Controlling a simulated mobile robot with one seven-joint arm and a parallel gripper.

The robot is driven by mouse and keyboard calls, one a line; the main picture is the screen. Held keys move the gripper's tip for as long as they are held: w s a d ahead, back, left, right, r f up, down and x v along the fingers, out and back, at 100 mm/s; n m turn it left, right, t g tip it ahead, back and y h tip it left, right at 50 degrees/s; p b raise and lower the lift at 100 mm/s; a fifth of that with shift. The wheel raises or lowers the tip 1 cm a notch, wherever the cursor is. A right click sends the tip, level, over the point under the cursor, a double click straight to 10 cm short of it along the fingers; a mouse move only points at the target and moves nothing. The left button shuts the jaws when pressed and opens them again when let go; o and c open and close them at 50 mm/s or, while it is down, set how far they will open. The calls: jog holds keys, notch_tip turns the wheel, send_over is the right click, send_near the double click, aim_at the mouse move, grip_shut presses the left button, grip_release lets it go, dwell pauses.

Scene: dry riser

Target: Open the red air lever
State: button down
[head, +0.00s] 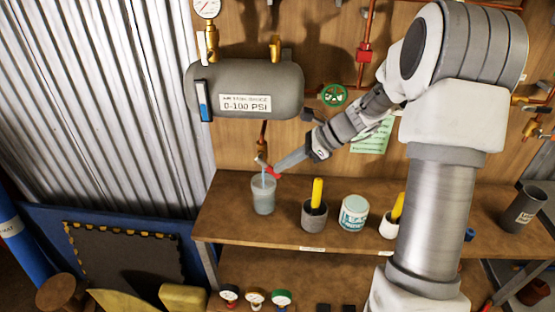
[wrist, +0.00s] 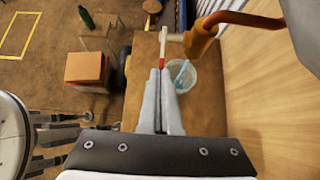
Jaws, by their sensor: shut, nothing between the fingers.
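The red lever (head: 274,172) is a thin handle at the brass valve below the tank, just above the clear cup (head: 263,197). In the wrist view the lever (wrist: 162,48) is a narrow strip, red and whitish, straight ahead of the fingertips and left of the brass valve body (wrist: 200,40). My gripper (head: 280,167) is shut and empty, with its tips at or very near the lever; I cannot tell whether they touch. The closed fingers also show in the wrist view (wrist: 160,75). A light blue streak runs from the valve into the cup.
The grey tank (head: 245,92) hangs above the lever. On the wooden bench (head: 235,232) stand a dark cup (head: 314,219) with a yellow handle and a white tub (head: 354,213). A green wheel (head: 334,95) is on the wall behind my arm.

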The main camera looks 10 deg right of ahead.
aim_at(280, 174)
jog(key=shift+w+a+f+t+y+b, duration=0.15)
jog(key=shift+a+f+y, duration=0.2)
jog(key=shift+f, duration=0.3)
jog(key=shift+a+f+t+y+b, duration=0.1)
jog(key=shift+a+f+y+b, duration=0.15)
jog(key=shift+f+y, duration=0.3)
jog(key=shift+w+a+f+t+y+b, duration=0.15)
jog(key=shift+a+f+y, duration=0.2)
jog(key=shift+f, duration=0.35)
jog(key=shift+a+f, duration=0.1)
jog(key=shift+a, duration=0.05)
jog(key=v, duration=1.7)
jog(key=shift+d+p, duration=0.2)
jog(key=shift+p, duration=0.1)
jog(key=shift+s, duration=0.1)
